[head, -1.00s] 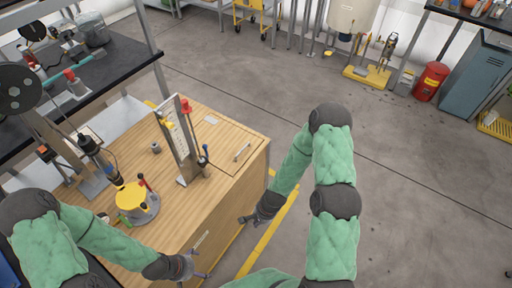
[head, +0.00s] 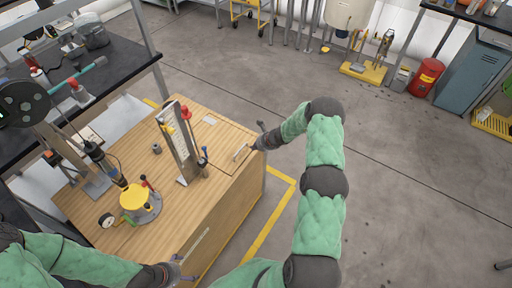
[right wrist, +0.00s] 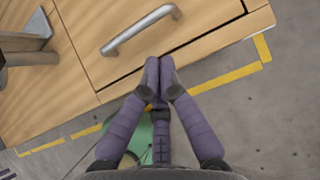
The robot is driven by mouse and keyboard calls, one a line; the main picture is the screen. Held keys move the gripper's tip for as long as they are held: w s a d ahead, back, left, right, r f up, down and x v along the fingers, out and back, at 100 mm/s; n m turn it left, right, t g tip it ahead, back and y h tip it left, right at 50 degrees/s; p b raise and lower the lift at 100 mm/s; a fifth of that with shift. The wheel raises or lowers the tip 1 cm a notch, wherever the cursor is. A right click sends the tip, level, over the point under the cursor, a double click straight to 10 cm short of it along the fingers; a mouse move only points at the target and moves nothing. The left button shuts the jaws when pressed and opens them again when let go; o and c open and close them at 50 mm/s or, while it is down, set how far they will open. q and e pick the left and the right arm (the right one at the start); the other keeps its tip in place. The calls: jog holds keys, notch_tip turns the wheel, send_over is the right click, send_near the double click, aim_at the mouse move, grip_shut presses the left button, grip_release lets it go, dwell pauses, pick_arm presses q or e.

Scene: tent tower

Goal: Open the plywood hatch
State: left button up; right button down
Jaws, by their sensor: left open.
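The plywood hatch (head: 226,137) lies closed, flush in the right back part of the wooden cabinet top (head: 130,235). Its metal bar handle (head: 240,152) is near the right edge. In the right wrist view the hatch (right wrist: 95,20) and the handle (right wrist: 140,30) are close, with dark seams around the panel. My right gripper (head: 256,146) is beside the handle, just off the cabinet edge. Its purple fingertips (right wrist: 160,65) are together, empty, and short of the handle. My left gripper (head: 182,270) is open and empty by the cabinet's front side.
On the cabinet top stand an upright white gauge stand (head: 180,140) with red and blue parts, left of the hatch, and a yellow-topped device (head: 135,200). A dark bench (head: 120,65) is at the left.

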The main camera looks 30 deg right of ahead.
aim_at(245, 151)
jog(key=shift+b+x, duration=0.55)
jog(key=shift+x, duration=2.6)
jog(key=shift+r, duration=0.1)
